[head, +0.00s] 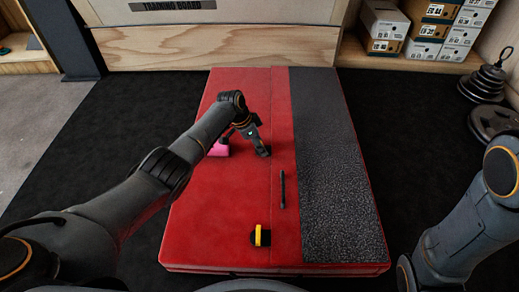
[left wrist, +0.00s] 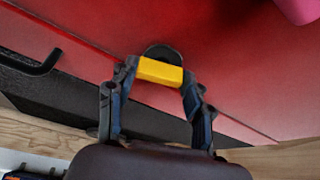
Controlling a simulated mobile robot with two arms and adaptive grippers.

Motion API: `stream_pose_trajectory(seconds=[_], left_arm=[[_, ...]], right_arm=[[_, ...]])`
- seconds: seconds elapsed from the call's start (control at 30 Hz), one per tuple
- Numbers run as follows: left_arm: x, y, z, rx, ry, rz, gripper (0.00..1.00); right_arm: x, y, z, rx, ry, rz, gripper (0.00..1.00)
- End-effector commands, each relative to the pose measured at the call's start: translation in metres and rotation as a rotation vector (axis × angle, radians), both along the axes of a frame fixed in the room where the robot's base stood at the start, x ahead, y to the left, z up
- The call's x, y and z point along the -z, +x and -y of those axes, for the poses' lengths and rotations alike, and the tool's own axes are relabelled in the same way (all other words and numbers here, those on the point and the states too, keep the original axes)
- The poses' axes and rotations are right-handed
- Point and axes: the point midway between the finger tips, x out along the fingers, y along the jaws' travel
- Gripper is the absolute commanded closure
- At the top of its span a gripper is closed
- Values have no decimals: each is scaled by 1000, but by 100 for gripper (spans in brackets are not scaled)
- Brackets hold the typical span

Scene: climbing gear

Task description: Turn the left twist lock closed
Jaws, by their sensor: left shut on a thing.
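A red crash pad (head: 232,190) with a grey textured strip lies flat on the dark floor. My left gripper (head: 264,152) is down at its upper middle. In the left wrist view my left gripper (left wrist: 162,78) is shut on the yellow bar of a twist lock (left wrist: 159,71), with a finger on each end. Its round black base (left wrist: 158,51) shows behind the bar. In the head view my gripper hides this lock. A second twist lock (head: 258,236), yellow and black, sits near the pad's front edge. My right gripper is out of view.
A black handle (head: 282,188) lies between the two locks; it also shows in the left wrist view (left wrist: 36,66). A pink object (head: 219,149) is left of my left gripper. Boxes (head: 384,28) and weight plates (head: 490,118) stand beyond the pad.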

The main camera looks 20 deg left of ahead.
Motion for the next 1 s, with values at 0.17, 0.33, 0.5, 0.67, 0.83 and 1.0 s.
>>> stream_pose_trajectory(seconds=[0.17,0.33,0.5,0.67,0.83,1.0], left_arm=[[6,2,0,142,-1,1,81],[5,2,-1,246,1,0,81],[4,2,-1,316,3,0,81],[2,2,-2,350,3,0,81],[2,2,-2,363,3,-2,81],[1,2,-2,365,3,-2,81]], right_arm=[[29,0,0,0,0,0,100],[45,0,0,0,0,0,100],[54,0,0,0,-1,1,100],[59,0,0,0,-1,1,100],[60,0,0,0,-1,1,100],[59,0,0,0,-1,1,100]])
